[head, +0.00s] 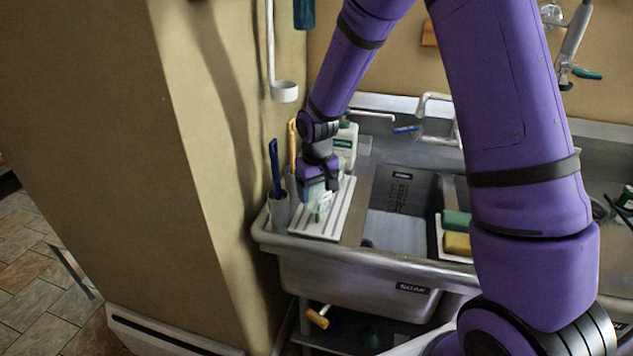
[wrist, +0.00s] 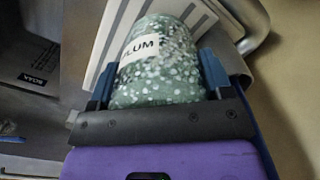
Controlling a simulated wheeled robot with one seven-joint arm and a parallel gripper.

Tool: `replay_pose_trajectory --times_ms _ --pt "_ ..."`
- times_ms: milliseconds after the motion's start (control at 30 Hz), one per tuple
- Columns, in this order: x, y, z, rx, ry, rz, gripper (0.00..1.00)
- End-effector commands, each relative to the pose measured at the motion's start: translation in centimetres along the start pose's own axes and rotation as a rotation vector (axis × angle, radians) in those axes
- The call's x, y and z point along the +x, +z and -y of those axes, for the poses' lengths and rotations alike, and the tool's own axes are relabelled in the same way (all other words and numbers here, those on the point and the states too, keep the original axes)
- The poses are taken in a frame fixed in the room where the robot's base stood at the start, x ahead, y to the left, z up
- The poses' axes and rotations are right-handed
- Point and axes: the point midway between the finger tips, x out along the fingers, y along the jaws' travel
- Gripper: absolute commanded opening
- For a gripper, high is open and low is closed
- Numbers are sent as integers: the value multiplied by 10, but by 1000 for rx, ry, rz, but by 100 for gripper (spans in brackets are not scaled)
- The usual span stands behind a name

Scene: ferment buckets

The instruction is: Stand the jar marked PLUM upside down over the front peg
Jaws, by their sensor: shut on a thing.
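The jar marked PLUM (wrist: 160,82) is speckled green and white, with a white label, and fills the middle of the wrist view. My gripper (wrist: 157,74) is shut on it, with one blue finger on each side. In the head view my gripper (head: 320,183) is low over the white slatted rack (head: 338,221) at the left of the sink, and a pale bit of the jar (head: 322,207) shows below it. The rack also shows behind the jar in the wrist view (wrist: 106,38). I cannot tell whether the jar touches the rack, or which end is up. No peg can be made out.
A holder (head: 279,212) with a blue-handled brush (head: 275,168) stands left of the rack, close to the wall. A white bottle (head: 346,143) stands behind my gripper. The basin marked SOAK (head: 345,287) and green and yellow sponges (head: 457,243) lie to the right.

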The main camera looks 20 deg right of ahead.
Motion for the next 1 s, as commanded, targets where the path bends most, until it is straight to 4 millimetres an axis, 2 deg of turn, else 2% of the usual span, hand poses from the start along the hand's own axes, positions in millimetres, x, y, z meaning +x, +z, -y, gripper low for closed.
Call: replay_pose_trajectory --times_ms 500,1000 --pt "42 0 0 1 0 2 44" --pt "52 0 0 1 0 1 44"
